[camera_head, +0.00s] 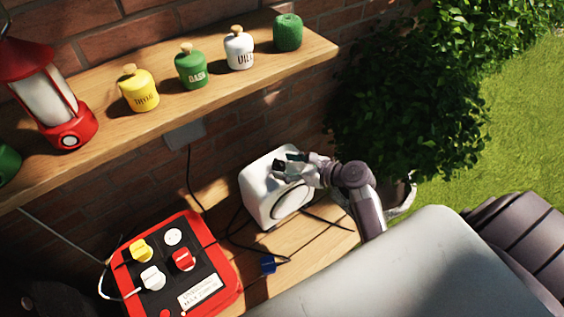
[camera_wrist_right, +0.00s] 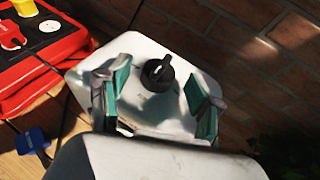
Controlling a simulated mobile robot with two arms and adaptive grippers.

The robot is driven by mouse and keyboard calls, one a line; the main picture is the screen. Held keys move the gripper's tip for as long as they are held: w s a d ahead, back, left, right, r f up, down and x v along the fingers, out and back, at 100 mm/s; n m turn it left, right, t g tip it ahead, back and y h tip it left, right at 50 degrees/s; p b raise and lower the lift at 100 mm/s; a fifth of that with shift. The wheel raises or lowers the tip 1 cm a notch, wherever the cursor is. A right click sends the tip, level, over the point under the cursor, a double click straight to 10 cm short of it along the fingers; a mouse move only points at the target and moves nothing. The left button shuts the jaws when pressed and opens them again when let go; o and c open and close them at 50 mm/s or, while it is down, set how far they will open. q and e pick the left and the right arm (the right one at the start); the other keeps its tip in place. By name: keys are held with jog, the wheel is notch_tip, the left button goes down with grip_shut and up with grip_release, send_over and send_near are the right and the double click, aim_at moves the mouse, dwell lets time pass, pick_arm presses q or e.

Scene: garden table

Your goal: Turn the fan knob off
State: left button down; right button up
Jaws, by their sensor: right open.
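The white fan (camera_head: 262,189) stands on the wooden table against the brick wall. In the right wrist view its white top (camera_wrist_right: 135,52) carries a black knob (camera_wrist_right: 157,73) with a raised grip. My right gripper (camera_head: 291,163) is over the fan's top, and in the head view its fingers hide the knob. In the wrist view the two green-padded fingers of my right gripper (camera_wrist_right: 160,95) are spread, one on each side of the knob, with gaps between pads and knob. I cannot tell how high they are above it. My left gripper is not in view.
A wooden shelf (camera_head: 222,87) with jars and a red lantern (camera_head: 62,118) runs above.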

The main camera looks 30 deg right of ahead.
jog(key=shift+w+a+f, duration=0.1)
jog(key=shift+w+a, duration=0.1)
jog(key=shift+w, duration=0.15)
jog(key=shift+w+a+f, duration=0.15)
jog(key=shift+w+f, duration=0.05)
jog(key=shift+w, duration=0.1)
jog(key=shift+c, duration=0.4)
jog(key=c, duration=1.1)
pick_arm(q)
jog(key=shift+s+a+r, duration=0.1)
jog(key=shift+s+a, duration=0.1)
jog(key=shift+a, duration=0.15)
pick_arm(e)
jog(key=shift+o, duration=0.2)
jog(key=shift+n, duration=0.3)
